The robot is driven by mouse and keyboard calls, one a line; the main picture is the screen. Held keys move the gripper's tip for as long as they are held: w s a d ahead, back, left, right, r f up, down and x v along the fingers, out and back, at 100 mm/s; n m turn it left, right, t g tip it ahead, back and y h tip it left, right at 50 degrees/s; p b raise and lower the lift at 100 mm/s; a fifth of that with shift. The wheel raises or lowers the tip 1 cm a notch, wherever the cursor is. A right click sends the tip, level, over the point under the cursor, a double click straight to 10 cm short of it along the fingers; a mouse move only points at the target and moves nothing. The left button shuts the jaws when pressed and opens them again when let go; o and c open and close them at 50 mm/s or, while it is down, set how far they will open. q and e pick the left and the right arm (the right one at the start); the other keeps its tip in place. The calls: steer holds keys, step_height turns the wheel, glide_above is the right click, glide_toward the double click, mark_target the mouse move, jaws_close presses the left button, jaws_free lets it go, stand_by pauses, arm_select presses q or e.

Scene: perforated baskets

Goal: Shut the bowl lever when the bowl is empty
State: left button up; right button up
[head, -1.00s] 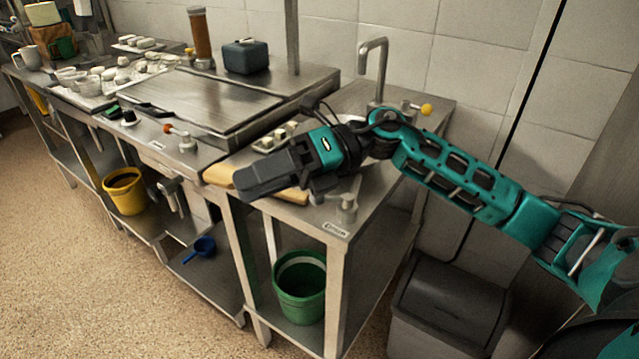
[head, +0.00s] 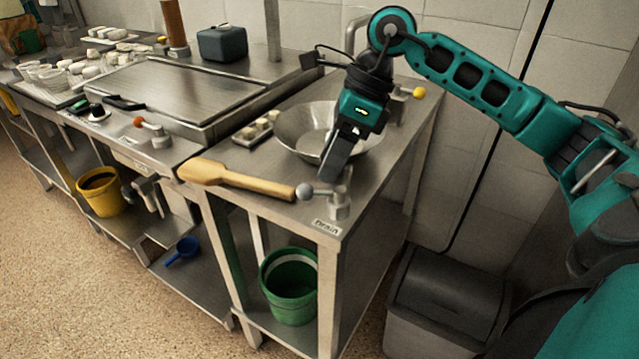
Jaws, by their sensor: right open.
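A round metal bowl (head: 292,122) is set in the right-hand worktop. The part of its inside that shows looks bare; my right gripper hides the rest. At the front corner, above a label reading "Drain", stands a metal valve (head: 341,205). Its lever with a grey ball end (head: 305,191) points left. My right gripper (head: 333,172) is open and points down over the bowl's front rim, just behind the valve. It holds nothing; whether it touches the lever is unclear. My left gripper is not in view.
A wooden paddle (head: 235,180) lies along the front edge, its handle by the ball end. A tap with a yellow-ended lever (head: 419,93) stands behind the bowl. An orange-ended lever (head: 138,122) is on the left counter. A green bucket (head: 290,288) stands below.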

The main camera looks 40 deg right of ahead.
mark_target(319, 193)
steer(key=x, duration=0.5)
jaws_close()
stand_by(0.5)
steer(key=shift+w, duration=0.1)
